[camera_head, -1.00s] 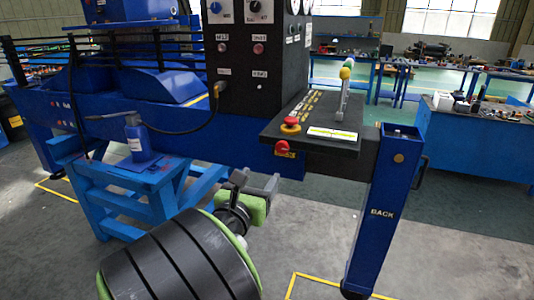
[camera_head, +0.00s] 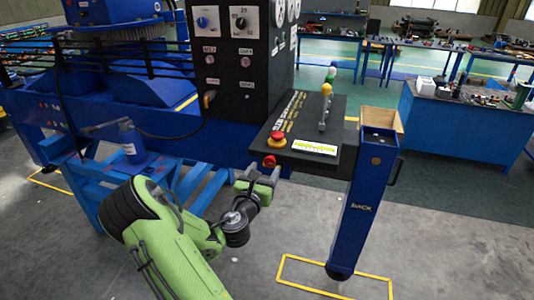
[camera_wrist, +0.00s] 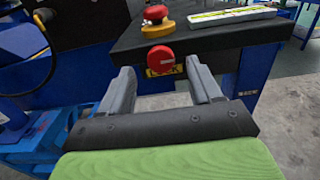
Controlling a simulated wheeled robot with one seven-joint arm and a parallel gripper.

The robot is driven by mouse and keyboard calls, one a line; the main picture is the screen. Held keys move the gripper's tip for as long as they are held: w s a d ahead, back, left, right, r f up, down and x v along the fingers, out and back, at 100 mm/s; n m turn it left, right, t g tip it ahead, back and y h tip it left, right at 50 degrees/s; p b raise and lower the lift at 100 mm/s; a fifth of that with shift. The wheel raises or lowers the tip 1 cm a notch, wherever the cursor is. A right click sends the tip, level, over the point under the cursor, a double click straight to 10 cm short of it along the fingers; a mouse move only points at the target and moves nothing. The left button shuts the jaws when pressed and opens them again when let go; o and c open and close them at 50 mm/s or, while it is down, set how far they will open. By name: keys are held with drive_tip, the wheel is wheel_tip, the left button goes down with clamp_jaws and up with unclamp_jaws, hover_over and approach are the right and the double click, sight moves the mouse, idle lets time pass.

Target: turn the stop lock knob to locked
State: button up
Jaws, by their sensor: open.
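The likely stop lock knob is a red knob (camera_head: 269,161) on the front face of the black control panel, over a yellow label. In the wrist view the red knob (camera_wrist: 160,58) sits ahead, between the lines of my two fingers. My gripper (camera_head: 262,180) is just in front of and below the panel edge. In the wrist view my gripper (camera_wrist: 160,76) is open and empty, its fingertips either side of the knob and apparently short of it. The label's text is too small to read, and I cannot tell which way the knob is turned.
A red mushroom button (camera_head: 277,139) on a yellow base stands above the knob on the panel top (camera_head: 312,112). Levers with coloured balls (camera_head: 326,90) rise behind it. A blue leg (camera_head: 364,205) stands right. Blue trestles (camera_head: 185,178) stand left. Floor between is open.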

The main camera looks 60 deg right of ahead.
sight(269, 162)
drive_tip(key=d, duration=0.2)
drive_tip(key=d+p, duration=0.1)
drive_tip(key=shift+w+d, duration=0.2)
drive_tip(key=shift+w, duration=0.05)
drive_tip(key=shift+c, duration=0.3)
drive_tip(key=c, duration=1)
drive_tip(key=shift+o, duration=0.2)
